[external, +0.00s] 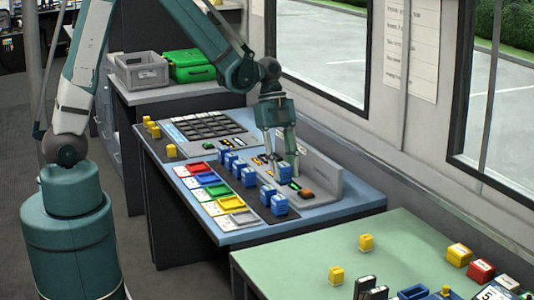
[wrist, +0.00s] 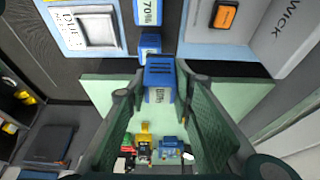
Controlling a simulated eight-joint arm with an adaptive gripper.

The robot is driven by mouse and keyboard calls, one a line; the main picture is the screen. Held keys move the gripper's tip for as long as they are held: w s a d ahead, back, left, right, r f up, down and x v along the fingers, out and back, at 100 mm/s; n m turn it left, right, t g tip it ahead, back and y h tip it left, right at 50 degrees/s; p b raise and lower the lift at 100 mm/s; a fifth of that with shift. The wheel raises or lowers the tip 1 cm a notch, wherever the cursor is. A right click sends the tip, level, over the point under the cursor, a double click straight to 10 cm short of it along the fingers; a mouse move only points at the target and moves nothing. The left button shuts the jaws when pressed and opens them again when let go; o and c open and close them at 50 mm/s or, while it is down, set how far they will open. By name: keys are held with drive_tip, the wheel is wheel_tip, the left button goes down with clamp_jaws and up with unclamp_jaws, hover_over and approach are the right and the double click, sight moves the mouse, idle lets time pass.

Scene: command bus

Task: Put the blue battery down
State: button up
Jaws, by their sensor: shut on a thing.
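My gripper (external: 284,172) points down over the right part of the blue-topped console. In the wrist view its fingers (wrist: 158,88) stand on either side of a blue battery (wrist: 158,68) with a white label, shut on it. More blue battery blocks lie beyond it in that view, one (wrist: 148,12) marked 70%.
Coloured trays (external: 215,191) line the console's front edge. A grey upright panel (external: 318,172) stands right behind my gripper, with an orange button (external: 306,193) near it. The green table (external: 300,255) carries yellow and red blocks. A grey crate (external: 141,70) and green case (external: 189,66) stand behind.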

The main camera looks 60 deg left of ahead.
drive_tip(key=s+d, duration=0.1)
drive_tip(key=d, duration=1.2)
drive_tip(key=b, duration=0.1)
hover_over(316, 265)
drive_tip(key=a, duration=0.2)
drive_tip(key=shift+r, duration=0.15)
drive_tip(key=shift+f+b, duration=0.65)
drive_tip(key=shift+f, duration=2.5)
drive_tip(key=shift+f+b, duration=0.35)
drive_tip(key=shift+f, duration=1.55)
drive_tip(key=shift+f, duration=0.15)
